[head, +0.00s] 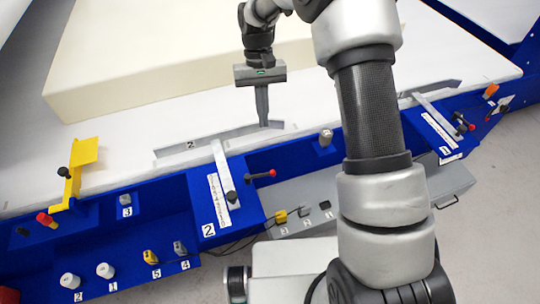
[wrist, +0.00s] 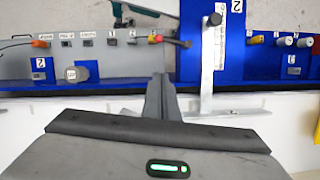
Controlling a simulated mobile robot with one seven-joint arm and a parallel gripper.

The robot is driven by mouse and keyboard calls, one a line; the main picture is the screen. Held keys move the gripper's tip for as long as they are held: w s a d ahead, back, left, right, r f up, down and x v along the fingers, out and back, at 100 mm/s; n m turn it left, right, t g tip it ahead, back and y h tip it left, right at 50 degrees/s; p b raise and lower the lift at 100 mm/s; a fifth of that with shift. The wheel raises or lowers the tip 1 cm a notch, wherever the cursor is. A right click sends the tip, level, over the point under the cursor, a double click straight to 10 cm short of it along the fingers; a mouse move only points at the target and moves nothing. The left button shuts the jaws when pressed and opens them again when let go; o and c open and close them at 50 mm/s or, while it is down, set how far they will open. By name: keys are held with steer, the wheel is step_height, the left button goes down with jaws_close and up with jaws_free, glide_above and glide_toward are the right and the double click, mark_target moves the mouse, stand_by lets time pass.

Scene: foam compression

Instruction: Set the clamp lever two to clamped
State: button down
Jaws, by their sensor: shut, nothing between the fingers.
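Clamp lever two (head: 262,175), a dark rod with a red knob, sticks out to the right from the blue panel marked 2 (head: 208,230). In the wrist view the lever (wrist: 170,41) shows beyond my fingers, its red knob pointing left. My gripper (head: 263,123) is shut and empty, pointing down above the grey plate marked 2 (head: 190,147), behind the lever and apart from it. In the wrist view my gripper's fingers (wrist: 160,78) are together, just left of the pale sliding bar (wrist: 207,70).
The sliding bar with a black knob (head: 231,196) stands beside the lever. A silver knob (head: 325,138) is to the right. A large cream foam block (head: 140,60) lies behind. A similar lever (head: 465,122) is at the far right. My arm hides part of the bench.

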mark_target(260, 176)
steer(key=s+f, duration=0.7)
steer(key=f, duration=0.3)
steer(key=shift+d+f, duration=0.15)
steer(key=shift+d, duration=0.3)
